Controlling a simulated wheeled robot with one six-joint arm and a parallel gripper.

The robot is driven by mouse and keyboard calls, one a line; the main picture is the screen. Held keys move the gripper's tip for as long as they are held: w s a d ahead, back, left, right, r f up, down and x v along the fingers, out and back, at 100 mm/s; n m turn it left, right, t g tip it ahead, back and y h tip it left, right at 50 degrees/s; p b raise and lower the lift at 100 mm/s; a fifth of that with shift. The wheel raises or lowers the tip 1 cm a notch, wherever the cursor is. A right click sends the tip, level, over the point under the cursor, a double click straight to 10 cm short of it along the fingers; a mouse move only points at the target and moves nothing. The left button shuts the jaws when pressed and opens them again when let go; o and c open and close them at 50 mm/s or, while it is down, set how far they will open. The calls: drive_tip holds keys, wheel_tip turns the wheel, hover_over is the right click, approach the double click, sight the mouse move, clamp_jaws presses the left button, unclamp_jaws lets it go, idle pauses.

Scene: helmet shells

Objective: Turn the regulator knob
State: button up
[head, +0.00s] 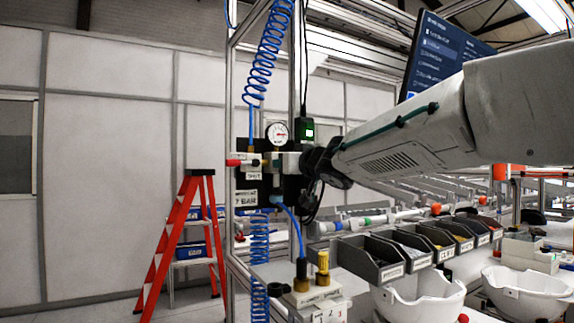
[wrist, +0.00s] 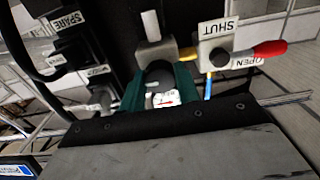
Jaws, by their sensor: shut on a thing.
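The regulator (head: 290,163) is mounted on a dark panel on the metal frame, beneath a round white pressure gauge (head: 277,133). My gripper (head: 312,166) reaches it from the right. In the wrist view, the teal fingers of my gripper (wrist: 159,90) stand on both sides of the dark regulator knob (wrist: 157,73) and are shut on it. The knob is mostly hidden by the gripper in the head view. The gauge face (wrist: 166,99) shows between the fingers, with a red needle. How far the knob is turned cannot be told.
A red valve lever (head: 236,162) sticks out left of the regulator; it also shows in the wrist view (wrist: 270,48), beside SHUT and OPEN labels. Blue coiled hoses (head: 268,55) hang close by. Parts bins (head: 368,258) and white helmet shells (head: 420,297) lie below right. A red ladder (head: 165,240) stands left.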

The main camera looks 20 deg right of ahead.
drive_tip(key=shift+f, duration=0.2)
drive_tip(key=o, duration=1)
drive_tip(key=shift+r, duration=0.1)
drive_tip(key=shift+s, duration=0.1)
drive_tip(key=s, duration=0.2)
drive_tip(key=s+d, duration=0.1)
drive_tip(key=s, duration=0.4)
drive_tip(key=shift+s+d, duration=0.25)
drive_tip(key=shift+s, duration=0.05)
